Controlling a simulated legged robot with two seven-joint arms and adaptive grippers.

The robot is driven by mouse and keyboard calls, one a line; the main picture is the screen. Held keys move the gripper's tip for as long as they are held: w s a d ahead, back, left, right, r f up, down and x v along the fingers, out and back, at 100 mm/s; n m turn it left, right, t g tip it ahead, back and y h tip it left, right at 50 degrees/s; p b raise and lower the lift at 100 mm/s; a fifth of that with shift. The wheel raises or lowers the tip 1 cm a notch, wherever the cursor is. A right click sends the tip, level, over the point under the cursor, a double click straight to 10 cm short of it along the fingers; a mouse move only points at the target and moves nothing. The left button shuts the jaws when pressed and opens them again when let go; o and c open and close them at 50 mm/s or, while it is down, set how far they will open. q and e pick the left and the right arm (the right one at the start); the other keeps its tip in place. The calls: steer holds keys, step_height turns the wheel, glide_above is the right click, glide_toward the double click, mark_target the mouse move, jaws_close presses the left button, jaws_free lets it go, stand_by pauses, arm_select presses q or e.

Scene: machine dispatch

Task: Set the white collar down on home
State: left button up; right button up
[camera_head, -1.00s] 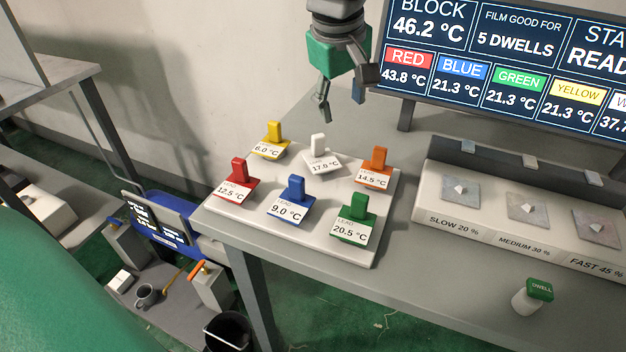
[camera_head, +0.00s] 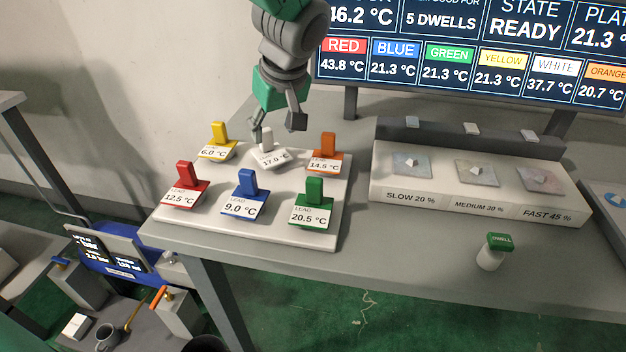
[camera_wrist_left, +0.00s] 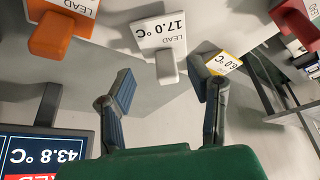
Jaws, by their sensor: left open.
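The white collar (camera_head: 270,158), a tag labelled 17.0 °C with an upright white handle, sits in the back row of the white board (camera_head: 240,232), between the yellow and orange ones. My left gripper (camera_head: 277,125) is open just above and behind its handle. In the left wrist view the white collar (camera_wrist_left: 165,40) shows with its handle end just beyond the gap between the open, empty fingers (camera_wrist_left: 162,82). No contact is visible. No place marked home can be read. My right gripper is not in view.
Yellow (camera_head: 218,138), orange (camera_head: 326,150), red (camera_head: 184,184), blue (camera_head: 246,195) and green (camera_head: 314,203) tags share the board. A block of SLOW, MEDIUM and FAST pads (camera_head: 480,195) stands right. A DWELL button (camera_head: 492,252) stands at the front. The display (camera_head: 480,60) is behind.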

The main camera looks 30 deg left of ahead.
mark_target(269, 143)
arm_select(q)
steer(key=x, duration=0.2)
steer(key=b+x, duration=0.1)
steer(key=x, duration=0.2)
steer(key=shift+a, duration=0.5)
steer(key=shift+a+f, duration=0.1)
steer(key=shift+a, duration=0.05)
steer(key=shift+c, duration=0.7)
steer(key=shift+d, duration=0.3)
jaws_close()
steer(key=shift+d, duration=0.1)
